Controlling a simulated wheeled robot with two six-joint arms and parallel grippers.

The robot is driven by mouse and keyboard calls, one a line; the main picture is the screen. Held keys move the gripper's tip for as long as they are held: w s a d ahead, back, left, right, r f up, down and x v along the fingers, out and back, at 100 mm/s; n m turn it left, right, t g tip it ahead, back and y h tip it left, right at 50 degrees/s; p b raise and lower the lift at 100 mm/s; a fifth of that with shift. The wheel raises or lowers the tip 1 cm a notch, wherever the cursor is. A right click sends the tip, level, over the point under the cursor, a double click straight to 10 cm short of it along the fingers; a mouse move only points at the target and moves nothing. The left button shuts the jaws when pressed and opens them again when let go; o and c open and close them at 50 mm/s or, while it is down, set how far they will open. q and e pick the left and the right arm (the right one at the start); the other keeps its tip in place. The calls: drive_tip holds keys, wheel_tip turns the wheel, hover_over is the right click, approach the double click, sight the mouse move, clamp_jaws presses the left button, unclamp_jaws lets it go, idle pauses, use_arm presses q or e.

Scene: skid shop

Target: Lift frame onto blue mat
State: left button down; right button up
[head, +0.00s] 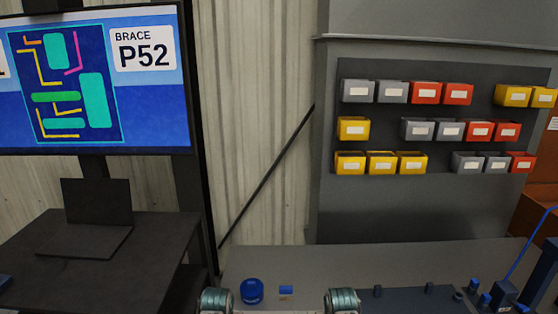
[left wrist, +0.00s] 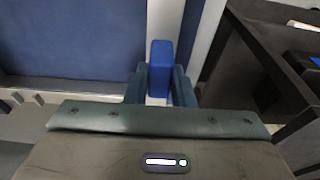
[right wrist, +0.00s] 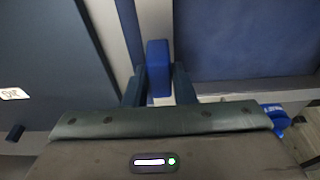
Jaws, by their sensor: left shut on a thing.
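In the left wrist view my left gripper (left wrist: 160,82) is shut on an upright blue handle (left wrist: 160,62). In the right wrist view the fingers of my right gripper (right wrist: 160,82) close on both sides of a matching blue handle (right wrist: 158,62). Each handle sits at a pale bar of the frame, seen in the left wrist view (left wrist: 160,18) and the right wrist view (right wrist: 155,18). A dark blue panel lies beside each bar; I cannot tell whether it is the mat or part of the frame. In the head view only the gripper tops show at the bottom edge.
A grey bench (head: 400,262) stretches ahead, with a round blue object (head: 252,290) and a small blue block (head: 286,289). A dark fixture (head: 400,298) stands at right. A dark table (head: 150,240) with a laptop (head: 97,205) stands left. Bins hang behind.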

drive_tip(key=o, duration=0.4)
drive_tip(key=shift+o, duration=0.3)
use_arm(q)
drive_tip(key=c, duration=1.2)
unclamp_jaws()
drive_tip(key=shift+o, duration=0.2)
drive_tip(key=shift+o, duration=0.2)
drive_tip(key=shift+r, duration=3.55)
use_arm(e)
drive_tip(key=shift+r, duration=3.55)
